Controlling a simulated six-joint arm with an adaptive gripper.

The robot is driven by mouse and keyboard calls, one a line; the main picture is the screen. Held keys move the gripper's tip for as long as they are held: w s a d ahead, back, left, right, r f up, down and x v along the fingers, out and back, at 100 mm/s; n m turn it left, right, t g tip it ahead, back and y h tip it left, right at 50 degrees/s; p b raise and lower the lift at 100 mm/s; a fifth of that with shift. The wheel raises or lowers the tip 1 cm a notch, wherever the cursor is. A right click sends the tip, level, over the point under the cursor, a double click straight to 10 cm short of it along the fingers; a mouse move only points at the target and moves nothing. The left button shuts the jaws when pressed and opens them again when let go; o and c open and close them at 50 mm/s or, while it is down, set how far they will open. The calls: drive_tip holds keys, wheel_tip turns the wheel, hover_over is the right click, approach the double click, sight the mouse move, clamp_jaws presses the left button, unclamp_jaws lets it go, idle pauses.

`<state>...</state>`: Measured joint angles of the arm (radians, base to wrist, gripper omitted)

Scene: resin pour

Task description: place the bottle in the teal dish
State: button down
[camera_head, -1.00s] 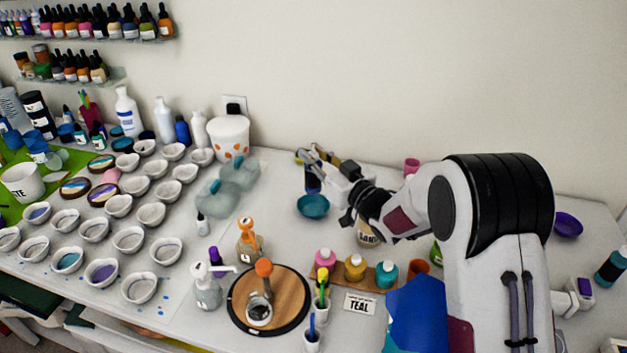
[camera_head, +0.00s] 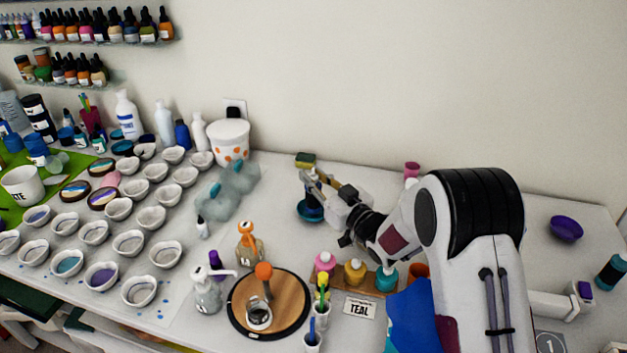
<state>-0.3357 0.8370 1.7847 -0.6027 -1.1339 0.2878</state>
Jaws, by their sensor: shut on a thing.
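My gripper (camera_head: 312,184) is in the middle of the view, shut on a small dark blue bottle (camera_head: 313,207). The bottle looks upright, and my fingers hide its upper part. The teal dish (camera_head: 302,217) is a shallow round bowl on the white table. The bottle's lower part overlaps the dish in the picture. I cannot tell whether its base touches the bowl.
Pink, yellow and teal bottles stand on a wooden strip in front, near a TEAL card (camera_head: 359,308). A round wooden board (camera_head: 291,312) is at front. Pale blue molds (camera_head: 226,193) lie to the left.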

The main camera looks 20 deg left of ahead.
drive_tip(key=shift+f, duration=0.45)
drive_tip(key=shift+f, duration=0.15)
drive_tip(key=c, duration=1.9)
unclamp_jaws()
drive_tip(key=shift+v, duration=1.4)
drive_tip(key=shift+d+r, duration=0.15)
drive_tip(key=shift+r, duration=0.35)
wheel_tip(320, 180, up, 6)
drive_tip(key=shift+r, duration=0.15)
